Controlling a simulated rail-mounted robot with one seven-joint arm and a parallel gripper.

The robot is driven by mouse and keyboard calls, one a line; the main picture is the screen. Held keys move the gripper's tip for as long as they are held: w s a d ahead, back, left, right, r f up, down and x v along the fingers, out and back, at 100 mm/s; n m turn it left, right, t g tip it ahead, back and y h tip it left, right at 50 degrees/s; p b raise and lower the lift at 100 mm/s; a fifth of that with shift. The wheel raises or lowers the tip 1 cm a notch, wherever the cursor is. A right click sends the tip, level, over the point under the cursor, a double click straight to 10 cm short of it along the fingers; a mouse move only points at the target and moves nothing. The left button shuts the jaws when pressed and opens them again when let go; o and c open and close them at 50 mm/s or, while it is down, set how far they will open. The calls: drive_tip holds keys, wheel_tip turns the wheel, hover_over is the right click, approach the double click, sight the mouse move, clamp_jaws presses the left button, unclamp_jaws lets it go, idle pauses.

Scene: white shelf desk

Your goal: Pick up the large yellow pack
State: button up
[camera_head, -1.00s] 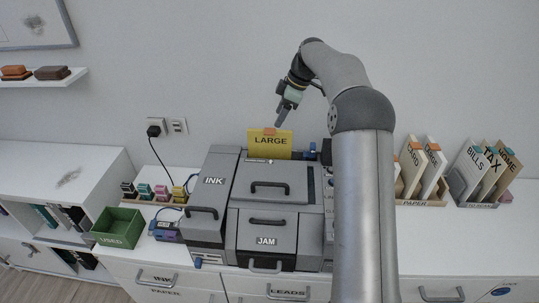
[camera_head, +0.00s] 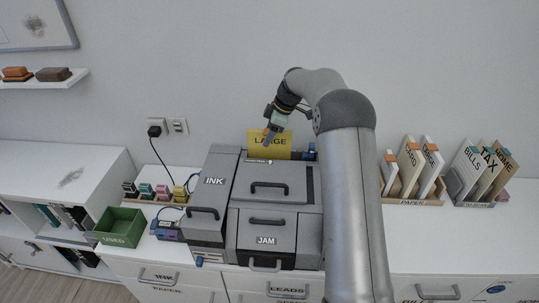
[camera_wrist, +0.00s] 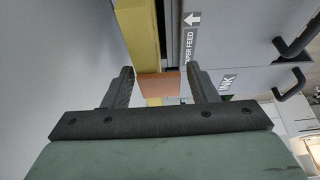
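The large yellow pack (camera_head: 284,145), marked LARGE, stands upright at the back of the grey printer (camera_head: 262,200). My gripper (camera_head: 269,137) is at the pack's upper left part, in front of some of it in the head view. In the wrist view my gripper (camera_wrist: 160,88) is open, with one finger on each side of the pack's orange tab (camera_wrist: 158,86). The yellow edge of the pack (camera_wrist: 138,40) runs on beyond the tab. Gaps show between the tab and both fingers.
A green USED bin (camera_head: 119,228) and a rack of ink bottles (camera_head: 160,195) stand left of the printer. Card and paper holders (camera_head: 412,200) stand to the right. The wall is close behind the pack.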

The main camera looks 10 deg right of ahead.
drive_tip(key=c, duration=0.7)
drive_tip(key=shift+r, duration=0.2)
